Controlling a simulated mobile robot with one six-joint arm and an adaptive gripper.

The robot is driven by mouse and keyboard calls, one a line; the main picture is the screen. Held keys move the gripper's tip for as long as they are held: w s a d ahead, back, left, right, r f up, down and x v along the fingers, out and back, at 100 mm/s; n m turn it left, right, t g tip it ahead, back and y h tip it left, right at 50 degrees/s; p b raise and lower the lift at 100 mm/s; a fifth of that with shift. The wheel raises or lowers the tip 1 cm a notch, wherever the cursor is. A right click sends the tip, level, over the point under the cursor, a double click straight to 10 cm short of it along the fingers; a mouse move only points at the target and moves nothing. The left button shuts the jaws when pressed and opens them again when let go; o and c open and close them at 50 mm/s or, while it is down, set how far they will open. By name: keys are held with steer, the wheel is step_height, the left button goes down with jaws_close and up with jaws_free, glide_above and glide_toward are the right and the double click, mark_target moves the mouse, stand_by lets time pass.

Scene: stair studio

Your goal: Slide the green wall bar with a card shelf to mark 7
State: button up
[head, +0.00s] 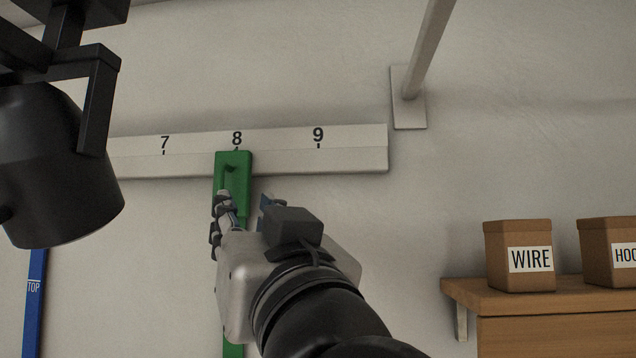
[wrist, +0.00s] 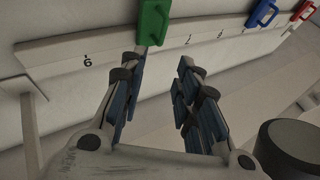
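The green wall bar (head: 233,168) hangs from a pale numbered rail (head: 350,158), its top at mark 8 (head: 237,138). Mark 7 (head: 165,143) is to its left. A green handle (head: 231,178) stands out near the bar's top. The bar's lower part is mostly hidden behind my arm, and I see no card shelf. My gripper (head: 245,204) is in front of the bar, just below the handle. In the wrist view my gripper (wrist: 158,74) has its fingers apart with nothing between them, and the green bar (wrist: 154,22) is beyond the fingertips.
A blue bar (head: 35,300) marked TOP hangs at left, partly behind a black lamp (head: 60,170). Blue (wrist: 262,14) and red (wrist: 303,10) handles show in the wrist view. At right, WIRE box (head: 518,256) stands on a wooden shelf (head: 550,295). A pale post (head: 425,50) meets the wall above.

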mark_target(222, 181)
steer(key=p+x, duration=0.3)
steer(key=x, duration=1.4)
steer(key=shift+w+a+p, duration=0.1)
steer(key=shift+a+p, duration=0.2)
steer(key=shift+f, duration=0.1)
steer(key=shift+c, duration=0.5)
jaws_close()
